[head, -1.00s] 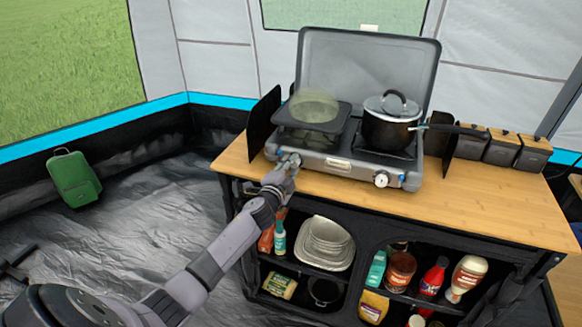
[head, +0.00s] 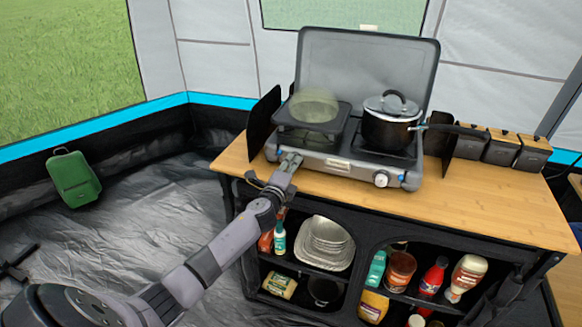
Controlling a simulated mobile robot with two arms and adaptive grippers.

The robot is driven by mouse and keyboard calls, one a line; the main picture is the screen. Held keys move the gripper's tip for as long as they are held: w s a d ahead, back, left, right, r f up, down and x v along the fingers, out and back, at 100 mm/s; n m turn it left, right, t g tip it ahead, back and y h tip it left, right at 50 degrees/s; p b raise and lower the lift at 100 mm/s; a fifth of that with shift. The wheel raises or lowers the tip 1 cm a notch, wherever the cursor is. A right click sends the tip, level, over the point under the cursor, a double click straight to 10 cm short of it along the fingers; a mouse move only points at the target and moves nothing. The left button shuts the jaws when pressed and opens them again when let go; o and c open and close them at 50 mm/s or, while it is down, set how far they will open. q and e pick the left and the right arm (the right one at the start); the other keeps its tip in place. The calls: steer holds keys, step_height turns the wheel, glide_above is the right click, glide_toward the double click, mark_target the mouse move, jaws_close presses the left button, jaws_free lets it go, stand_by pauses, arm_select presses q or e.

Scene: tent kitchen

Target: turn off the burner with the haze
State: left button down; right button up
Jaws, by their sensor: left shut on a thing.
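The grey camping stove (head: 340,168) stands on the wooden counter with its lid up. A pale greenish haze (head: 314,105) hangs over the left burner, above a dark square griddle pan (head: 312,118). A black pot with a lid (head: 391,125) stands on the right burner. The right knob (head: 381,179) shows at the stove's front. My left gripper (head: 290,160) is at the left front of the stove, shut on the left knob, which its fingers hide. My right gripper is not in view.
The wooden counter (head: 480,205) is clear at its front right. Several dark canisters (head: 501,149) stand at the right. Shelves below hold plates (head: 327,240) and bottles.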

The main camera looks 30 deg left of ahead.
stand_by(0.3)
arm_select(q)
steer(key=c, duration=1.2)
jaws_free()
steer(key=shift+c, duration=0.2)
